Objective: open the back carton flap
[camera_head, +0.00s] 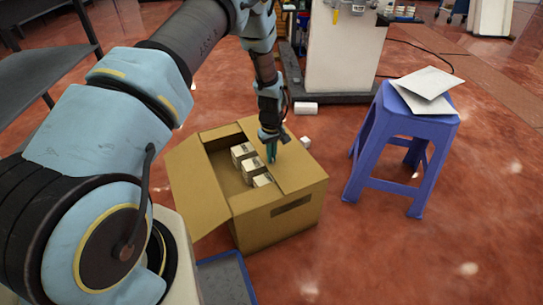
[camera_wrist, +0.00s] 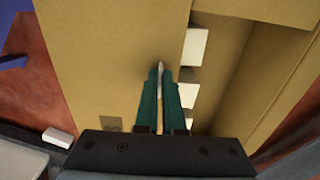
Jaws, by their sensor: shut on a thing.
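An open cardboard carton (camera_head: 278,212) stands on the floor, with several small white boxes (camera_head: 255,168) inside. Its left flap (camera_head: 197,185) is folded outward. Its right flap (camera_head: 292,170) lies across the right part of the opening; this broad panel also fills the left middle of the wrist view (camera_wrist: 100,60). I cannot tell for sure which flap is called the back one. My gripper (camera_head: 271,160) points down at that panel near its inner edge. In the wrist view its teal fingers (camera_wrist: 161,72) are nearly together on a small pale piece at the panel, mostly hidden between the tips.
A blue stool (camera_head: 404,126) with papers (camera_head: 428,82) stands right of the carton. A white machine stand (camera_head: 342,55) is behind. A white block (camera_head: 305,108) lies on the floor there. A blue-edged tray (camera_head: 228,278) is in front.

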